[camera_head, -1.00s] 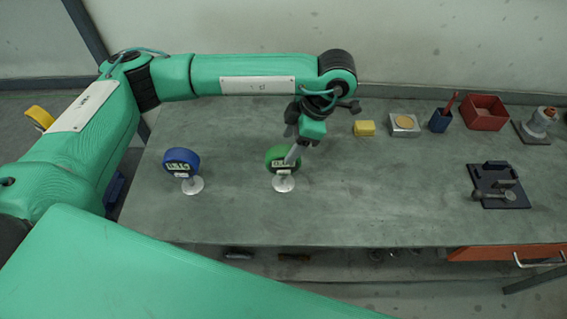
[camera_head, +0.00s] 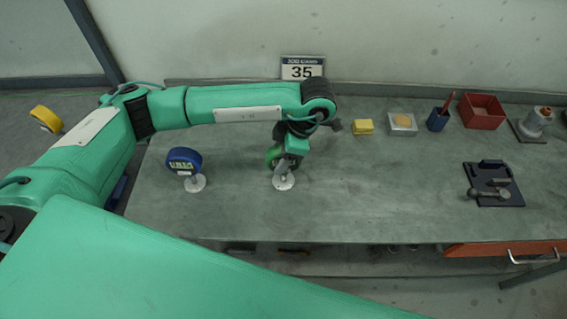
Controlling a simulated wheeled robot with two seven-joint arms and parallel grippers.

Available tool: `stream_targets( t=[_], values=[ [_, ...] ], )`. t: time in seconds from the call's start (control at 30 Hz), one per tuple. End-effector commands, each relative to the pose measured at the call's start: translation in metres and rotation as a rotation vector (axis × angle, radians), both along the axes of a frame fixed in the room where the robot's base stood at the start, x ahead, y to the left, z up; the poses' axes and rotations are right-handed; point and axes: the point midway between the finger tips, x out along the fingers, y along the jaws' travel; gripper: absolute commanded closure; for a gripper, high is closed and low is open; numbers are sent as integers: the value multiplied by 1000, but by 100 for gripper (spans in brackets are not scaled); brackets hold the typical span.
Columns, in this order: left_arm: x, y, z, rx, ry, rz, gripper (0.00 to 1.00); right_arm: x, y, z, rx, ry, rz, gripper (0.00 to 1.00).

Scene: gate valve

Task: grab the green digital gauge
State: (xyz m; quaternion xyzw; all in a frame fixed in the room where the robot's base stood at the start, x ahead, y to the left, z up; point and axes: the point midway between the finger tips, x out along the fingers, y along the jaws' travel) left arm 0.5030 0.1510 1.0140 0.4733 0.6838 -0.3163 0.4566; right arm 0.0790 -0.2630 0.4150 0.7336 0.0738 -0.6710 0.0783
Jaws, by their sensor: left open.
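The green digital gauge (camera_head: 272,157) stands upright on a round pale base (camera_head: 284,182) on the grey table. Most of its face is hidden behind my left gripper. My left gripper (camera_head: 284,168) points down in front of and over the gauge; it is open, and I cannot tell whether its fingers touch or straddle the gauge. A blue digital gauge (camera_head: 184,161) stands on a similar base to the left of it. My right gripper is not in view.
On the grey table (camera_head: 370,205), a yellow block (camera_head: 363,127), a silver square piece (camera_head: 403,124), a blue cup (camera_head: 437,121) and a red box (camera_head: 482,111) stand along the back. A dark fixture (camera_head: 494,184) lies at the right. The table's middle is clear.

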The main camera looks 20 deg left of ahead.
Motion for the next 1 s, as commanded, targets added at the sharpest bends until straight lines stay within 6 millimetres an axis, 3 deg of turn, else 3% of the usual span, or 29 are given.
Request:
stream_targets(
  t=[0.07, 0.3, 0.4, 0.77, 1.0],
  values=[
    [0, 0, 0, 0, 0, 0, 41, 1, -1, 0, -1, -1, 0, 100],
    [0, 0, 0, 0, 0, 0, 86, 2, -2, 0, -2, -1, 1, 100],
    [0, 0, 0, 0, 0, 0, 100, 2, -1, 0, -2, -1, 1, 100],
    [1, 0, 2, 0, -2, 1, 100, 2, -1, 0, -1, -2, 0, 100],
    [2, 0, 15, -1, -5, 0, 100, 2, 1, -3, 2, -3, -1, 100]
  ],
)
